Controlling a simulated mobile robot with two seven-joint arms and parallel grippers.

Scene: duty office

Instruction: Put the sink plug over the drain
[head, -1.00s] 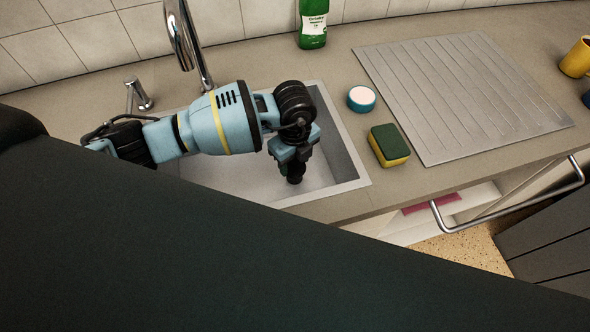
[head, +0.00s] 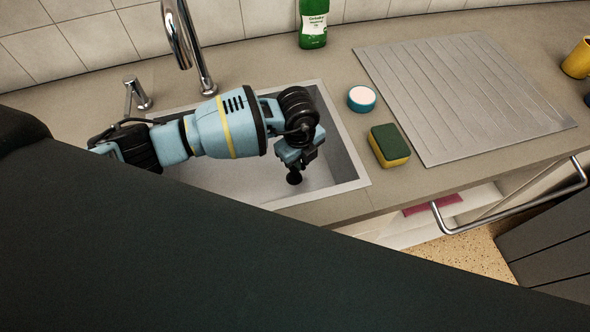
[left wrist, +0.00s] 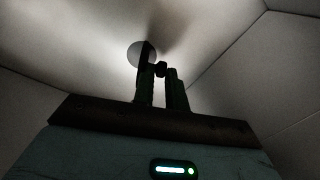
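My left gripper (head: 297,157) reaches down into the sink (head: 236,182). A small black plug (head: 294,177) shows at its fingertips, low over the sink floor. In the left wrist view a dark knob sits between the fingertips (left wrist: 161,73), and the gripper looks shut on it. A thin dark edge beside it, likely the plug seen side-on, crosses a pale grey disc (left wrist: 135,54). This disc looks like the drain, on the sink floor. I cannot tell whether the plug touches the floor. My right gripper is not in view.
A chrome tap (head: 186,45) stands behind the sink. On the counter to the right are a blue tub (head: 362,99), a green-and-yellow sponge (head: 389,146) and a ribbed drainboard (head: 460,95). A green bottle (head: 313,24) stands at the back. The sink walls surround my left gripper.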

